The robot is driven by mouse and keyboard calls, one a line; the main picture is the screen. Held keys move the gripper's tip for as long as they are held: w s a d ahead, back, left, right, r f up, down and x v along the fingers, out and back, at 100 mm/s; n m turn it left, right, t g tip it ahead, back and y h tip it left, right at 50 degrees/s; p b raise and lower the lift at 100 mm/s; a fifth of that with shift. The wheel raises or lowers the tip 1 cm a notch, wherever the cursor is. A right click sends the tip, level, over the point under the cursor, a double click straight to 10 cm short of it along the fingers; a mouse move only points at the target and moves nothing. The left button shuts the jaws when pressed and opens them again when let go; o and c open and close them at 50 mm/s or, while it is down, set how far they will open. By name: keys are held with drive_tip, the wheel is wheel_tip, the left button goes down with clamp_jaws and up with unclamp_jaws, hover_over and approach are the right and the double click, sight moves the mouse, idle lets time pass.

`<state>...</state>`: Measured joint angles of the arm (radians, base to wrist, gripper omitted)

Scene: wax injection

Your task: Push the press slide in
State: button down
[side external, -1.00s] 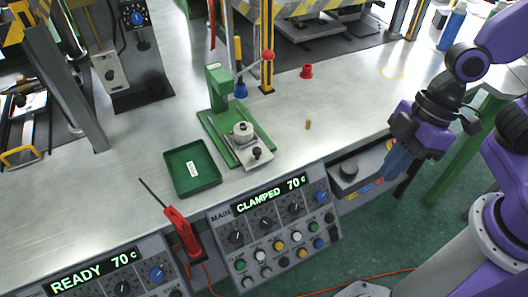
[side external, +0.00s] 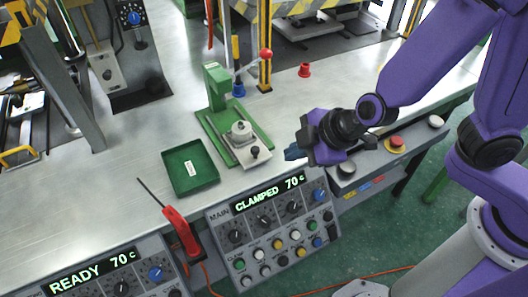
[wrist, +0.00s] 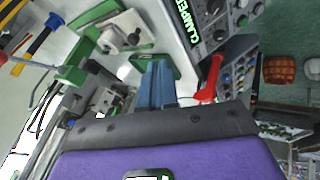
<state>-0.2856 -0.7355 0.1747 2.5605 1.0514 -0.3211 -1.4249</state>
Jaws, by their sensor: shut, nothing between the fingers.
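The green press (side external: 214,92) stands on the bench and has a red-knobbed lever (side external: 266,54). Its press slide (side external: 247,157) is a grey metal plate with a dark knob, sticking out of the press toward the bench's front edge. A round metal mould (side external: 241,131) sits on the slide, in front of the press column. My gripper (side external: 291,153) is shut and empty, just right of the slide's knob and apart from it.
A green tray (side external: 190,184) lies left of the slide; it also shows in the wrist view (wrist: 143,62). The control panel (side external: 275,232) reading "CLAMPED 70c" stands at the front edge. A red-handled tool (side external: 181,230) stands left of it. A red part (side external: 305,70) lies behind.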

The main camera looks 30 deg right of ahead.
sight(243, 127)
drive_tip(key=x, duration=1)
drive_tip(key=shift+d, duration=0.1)
drive_tip(key=shift+w+d, duration=0.15)
drive_tip(key=shift+w, duration=1)
drive_tip(key=shift+w+d, duration=0.1)
drive_tip(key=shift+w, duration=0.55)
drive_tip(key=w, duration=0.9)
drive_tip(key=shift+w, duration=0.25)
drive_tip(key=shift+w+r, duration=0.1)
drive_tip(key=shift+w, duration=0.35)
